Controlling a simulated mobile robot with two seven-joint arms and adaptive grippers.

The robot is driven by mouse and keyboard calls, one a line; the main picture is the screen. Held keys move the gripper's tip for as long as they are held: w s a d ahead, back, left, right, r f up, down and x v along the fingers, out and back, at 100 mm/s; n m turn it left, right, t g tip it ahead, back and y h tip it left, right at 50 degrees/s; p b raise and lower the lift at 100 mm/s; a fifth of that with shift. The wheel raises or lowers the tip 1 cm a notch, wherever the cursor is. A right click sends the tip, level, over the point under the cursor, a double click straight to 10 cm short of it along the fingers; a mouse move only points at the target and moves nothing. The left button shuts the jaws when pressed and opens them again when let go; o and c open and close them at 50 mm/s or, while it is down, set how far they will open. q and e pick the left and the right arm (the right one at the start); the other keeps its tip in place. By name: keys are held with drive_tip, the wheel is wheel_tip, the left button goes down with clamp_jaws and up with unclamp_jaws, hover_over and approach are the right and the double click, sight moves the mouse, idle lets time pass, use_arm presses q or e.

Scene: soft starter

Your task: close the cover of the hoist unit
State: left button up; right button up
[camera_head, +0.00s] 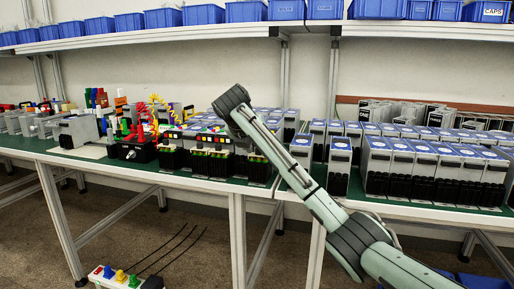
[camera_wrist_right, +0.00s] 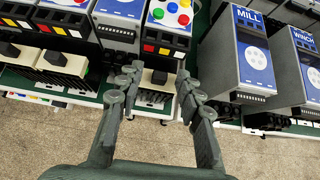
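I cannot read a hoist label in either view. In the wrist view my right gripper (camera_wrist_right: 158,90) is open, with one finger on each side of a unit's lower front (camera_wrist_right: 158,98). Above that front are a panel with coloured buttons (camera_wrist_right: 173,12) and a strip of red, yellow and white marks. I cannot tell whether the fingers touch it. In the head view several such units (camera_head: 210,163) stand at the bench's front edge, with pale and dark parts showing below their panels. My right arm crosses in front of this row there, and its fingertips cannot be made out. My left gripper is not in view.
Units labelled MILL (camera_wrist_right: 243,62) and WINCH (camera_wrist_right: 299,65) stand close to the right of my right gripper. Many grey units with blue tops (camera_head: 400,150) fill the bench's right side. Blue bins (camera_head: 203,14) line the shelf above. A power strip (camera_head: 122,278) lies on the floor.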

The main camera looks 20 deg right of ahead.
drive_tip(key=shift+r, duration=0.1)
drive_tip(key=v, duration=1.2)
